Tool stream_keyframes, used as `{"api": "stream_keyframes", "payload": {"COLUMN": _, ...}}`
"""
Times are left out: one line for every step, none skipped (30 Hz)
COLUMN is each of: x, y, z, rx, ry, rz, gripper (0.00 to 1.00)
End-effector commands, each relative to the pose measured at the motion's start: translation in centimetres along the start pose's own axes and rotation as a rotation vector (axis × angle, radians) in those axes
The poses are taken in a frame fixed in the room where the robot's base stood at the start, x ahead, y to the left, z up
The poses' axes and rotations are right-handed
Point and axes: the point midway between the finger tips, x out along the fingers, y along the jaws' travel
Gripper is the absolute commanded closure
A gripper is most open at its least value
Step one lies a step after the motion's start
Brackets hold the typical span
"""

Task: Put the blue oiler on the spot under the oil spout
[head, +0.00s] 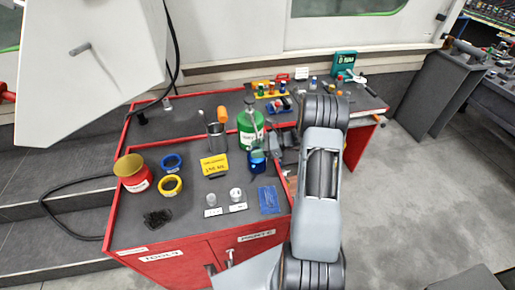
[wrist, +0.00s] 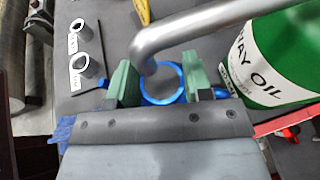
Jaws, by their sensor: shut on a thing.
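The blue oiler (head: 257,163) is a small open cup beside the front of the green barrel (head: 251,132). In the wrist view its blue rim (wrist: 179,84) sits between the green fingers of my gripper (wrist: 160,84), which is shut on it. The green barrel also shows in the wrist view (wrist: 285,60), labelled as way oil. Its grey bent spout (wrist: 200,27) reaches across the view, and its lower end appears over the oiler's left rim. The spot under the spout is hidden, and I cannot tell whether the oiler touches the bench top.
A red can (head: 137,179) and two rings stand at left.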

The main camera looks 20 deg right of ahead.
Motion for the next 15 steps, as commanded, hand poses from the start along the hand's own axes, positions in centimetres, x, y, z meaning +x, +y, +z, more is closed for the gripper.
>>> {"api": "stream_keyframes", "payload": {"x": 0.01, "y": -0.03, "z": 0.01, "rx": -0.001, "ry": 0.001, "rz": -0.001, "gripper": 1.0}}
{"api": "stream_keyframes", "payload": {"x": 0.0, "y": -0.04, "z": 0.0, "rx": -0.002, "ry": 0.001, "rz": -0.001, "gripper": 1.0}}
{"api": "stream_keyframes", "payload": {"x": -0.02, "y": -0.04, "z": -0.01, "rx": -0.002, "ry": 0.001, "rz": -0.001, "gripper": 1.0}}
{"api": "stream_keyframes", "payload": {"x": -0.02, "y": -0.04, "z": -0.01, "rx": -0.002, "ry": 0.001, "rz": -0.001, "gripper": 1.0}}
{"api": "stream_keyframes", "payload": {"x": 0.0, "y": -0.02, "z": -0.06, "rx": -0.001, "ry": 0.001, "rz": -0.001, "gripper": 0.53}}
{"api": "stream_keyframes", "payload": {"x": -0.01, "y": -0.02, "z": -0.06, "rx": -0.001, "ry": 0.001, "rz": -0.001, "gripper": 0.49}}
{"api": "stream_keyframes", "payload": {"x": -0.01, "y": -0.02, "z": -0.06, "rx": -0.001, "ry": 0.001, "rz": -0.001, "gripper": 0.47}}
{"api": "stream_keyframes", "payload": {"x": -0.01, "y": -0.02, "z": -0.05, "rx": -0.001, "ry": 0.001, "rz": -0.001, "gripper": 0.44}}
{"api": "stream_keyframes", "payload": {"x": -0.02, "y": -0.02, "z": -0.05, "rx": -0.001, "ry": 0.001, "rz": -0.001, "gripper": 0.4}}
{"api": "stream_keyframes", "payload": {"x": -0.02, "y": -0.02, "z": -0.05, "rx": -0.001, "ry": 0.001, "rz": -0.001, "gripper": 0.37}}
{"api": "stream_keyframes", "payload": {"x": -0.02, "y": -0.02, "z": -0.05, "rx": -0.001, "ry": 0.001, "rz": -0.001, "gripper": 0.34}}
{"api": "stream_keyframes", "payload": {"x": -0.03, "y": -0.02, "z": -0.04, "rx": -0.001, "ry": 0.001, "rz": -0.001, "gripper": 0.3}}
{"api": "stream_keyframes", "payload": {"x": -0.03, "y": -0.02, "z": -0.04, "rx": -0.001, "ry": 0.001, "rz": -0.001, "gripper": 0.29}}
{"api": "stream_keyframes", "payload": {"x": -0.03, "y": -0.02, "z": -0.04, "rx": -0.001, "ry": 0.001, "rz": -0.001, "gripper": 0.29}}
{"api": "stream_keyframes", "payload": {"x": -0.03, "y": -0.02, "z": -0.04, "rx": -0.001, "ry": 0.001, "rz": -0.001, "gripper": 0.29}}
